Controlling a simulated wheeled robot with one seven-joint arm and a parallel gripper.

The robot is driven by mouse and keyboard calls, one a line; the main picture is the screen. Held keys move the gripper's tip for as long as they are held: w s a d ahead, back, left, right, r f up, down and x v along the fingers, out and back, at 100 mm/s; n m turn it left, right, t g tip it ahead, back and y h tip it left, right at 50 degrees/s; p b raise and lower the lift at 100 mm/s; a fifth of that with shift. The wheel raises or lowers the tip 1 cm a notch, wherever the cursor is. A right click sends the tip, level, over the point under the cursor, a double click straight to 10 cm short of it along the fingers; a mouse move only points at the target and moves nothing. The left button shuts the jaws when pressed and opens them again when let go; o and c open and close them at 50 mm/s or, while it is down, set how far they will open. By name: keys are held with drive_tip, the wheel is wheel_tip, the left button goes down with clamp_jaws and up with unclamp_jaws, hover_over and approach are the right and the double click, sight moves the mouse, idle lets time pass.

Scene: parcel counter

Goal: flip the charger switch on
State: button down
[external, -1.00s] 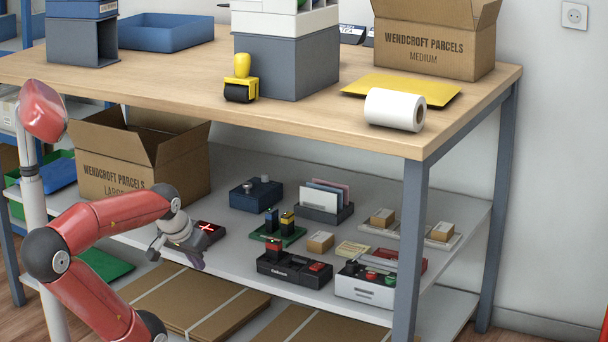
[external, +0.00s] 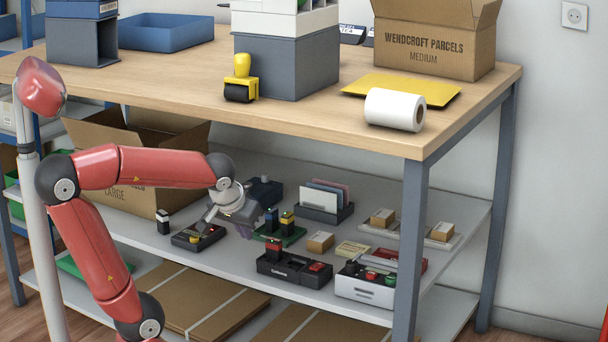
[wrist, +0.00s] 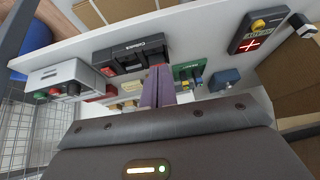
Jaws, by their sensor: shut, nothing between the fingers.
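A black unit (external: 293,268) that looks like the charger sits near the front edge of the lower shelf. It holds a red-and-black block (external: 273,250) at its left and has a red switch (external: 317,267) at its right. Its on or off position is too small to read. The unit shows upper left of centre in the wrist view (wrist: 128,54). My gripper (external: 247,229) is over the shelf, left of and behind the unit, apart from it. Its purple fingers (wrist: 159,76) are shut together and empty.
A dark device with a red cross display (external: 198,236) lies to the left. A green stand (external: 280,234) holds upright blocks close to my gripper. A white box with coloured buttons (external: 364,287) stands to the right. The tabletop (external: 330,112) hangs above the shelf.

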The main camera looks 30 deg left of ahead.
drive_tip(key=w+d+r+p, duration=0.1)
drive_tip(key=d+r, duration=0.1)
drive_tip(key=d, duration=0.4)
drive_tip(key=w+d+r+t+p, duration=0.1)
drive_tip(key=d+r, duration=0.1)
drive_tip(key=d, duration=0.4)
drive_tip(key=shift+w+d+r+h, duration=0.2)
drive_tip(key=shift+r+h, duration=0.05)
drive_tip(key=shift+h, duration=0.15)
drive_tip(key=shift+f, duration=0.1)
drive_tip(key=b, duration=0.1)
hover_over(316, 266)
drive_tip(key=s, duration=0.2)
wheel_tip(316, 266, down, 8)
drive_tip(key=shift+w+f, duration=0.1)
drive_tip(key=shift+f, duration=0.15)
drive_tip(key=shift+s+f+b, duration=0.25)
drive_tip(key=shift+f+b, duration=0.15)
drive_tip(key=shift+f, duration=1.2)
drive_tip(key=shift+s, duration=0.1)
drive_tip(key=shift+f, duration=0.15)
